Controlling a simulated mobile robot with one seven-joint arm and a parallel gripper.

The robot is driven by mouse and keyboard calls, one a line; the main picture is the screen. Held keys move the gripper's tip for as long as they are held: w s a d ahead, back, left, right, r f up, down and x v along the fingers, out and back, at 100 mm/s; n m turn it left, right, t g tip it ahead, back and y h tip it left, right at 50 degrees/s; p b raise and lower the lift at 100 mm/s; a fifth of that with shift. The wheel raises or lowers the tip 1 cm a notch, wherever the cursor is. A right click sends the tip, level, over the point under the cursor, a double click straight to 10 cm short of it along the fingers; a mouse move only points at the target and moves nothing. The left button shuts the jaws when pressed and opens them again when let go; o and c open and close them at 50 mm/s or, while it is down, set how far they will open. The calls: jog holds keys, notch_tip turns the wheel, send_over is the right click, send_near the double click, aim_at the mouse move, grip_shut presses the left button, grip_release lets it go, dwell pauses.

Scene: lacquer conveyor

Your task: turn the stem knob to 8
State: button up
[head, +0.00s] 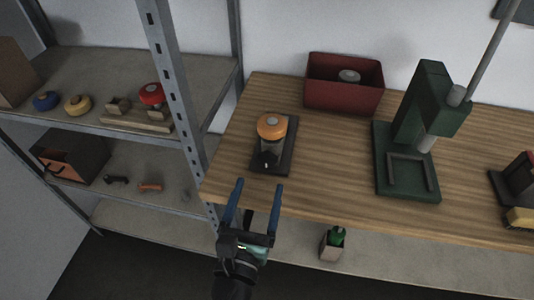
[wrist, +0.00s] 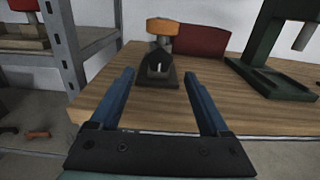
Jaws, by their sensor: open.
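The stem knob (head: 271,127) is an orange round cap on a short stem, on a dark base plate (head: 286,160) at the left of the wooden bench. A black block with a small white mark stands at its front. In the wrist view the orange knob (wrist: 162,27) is straight ahead, above the dark block (wrist: 157,68). The number it points to cannot be read. My gripper (head: 256,186) is open and empty, with two blue fingers pointing at the knob from the bench's front edge. In the wrist view the fingers (wrist: 160,82) are wide apart, short of the base.
A dark red bin (head: 344,103) holding a grey round part stands behind the knob. A green press (head: 408,186) stands to the right. A metal shelf (head: 60,102) with coloured knobs is on the left. The bench (head: 330,180) is bare between knob and press.

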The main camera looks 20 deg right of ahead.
aim_at(266, 161)
jog(key=x, duration=0.8)
jog(key=shift+w+d, duration=0.25)
jog(key=shift+w, duration=0.05)
